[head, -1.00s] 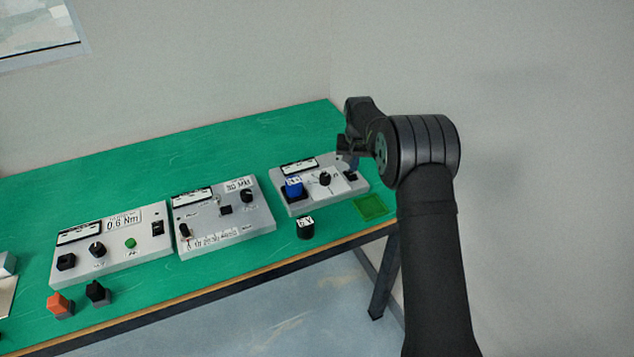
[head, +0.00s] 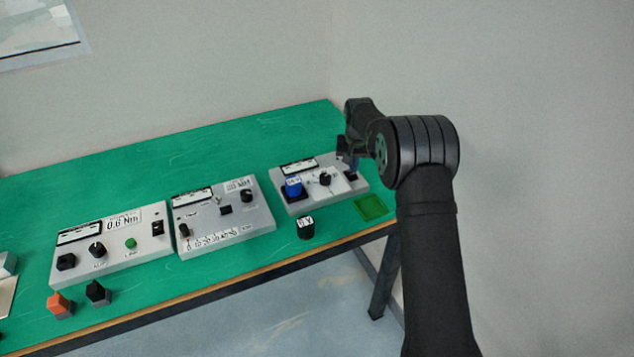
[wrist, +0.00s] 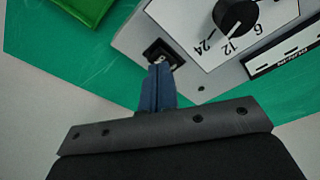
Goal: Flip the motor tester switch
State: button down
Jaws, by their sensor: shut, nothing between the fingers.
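The rightmost tester box (head: 318,196) is light grey, with a black knob (head: 325,179) on a white dial and a blue cube seated on its left side. In the wrist view a black rocker switch (wrist: 160,52) sits in the box near the corner, beside the dial knob (wrist: 236,14), whose scale shows 6, 12 and 24. My gripper (wrist: 160,70) is shut and empty, with its blue-grey fingertips at the switch's edge. They overlap part of the switch, and I cannot tell whether they touch it. In the head view my arm covers part of the box's right end.
A green square tray (head: 371,207) lies right of the box, near the table edge. A black labelled cylinder (head: 305,228) stands in front. Two more grey boxes (head: 262,222) (head: 160,247) are to the left, with orange (head: 60,305) and black (head: 98,293) blocks in front.

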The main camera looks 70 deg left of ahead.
jog(key=shift+f, duration=0.75)
jog(key=shift+r, duration=3.55)
notch_tip(320, 180, down, 7)
jog(key=shift+f, duration=0.1)
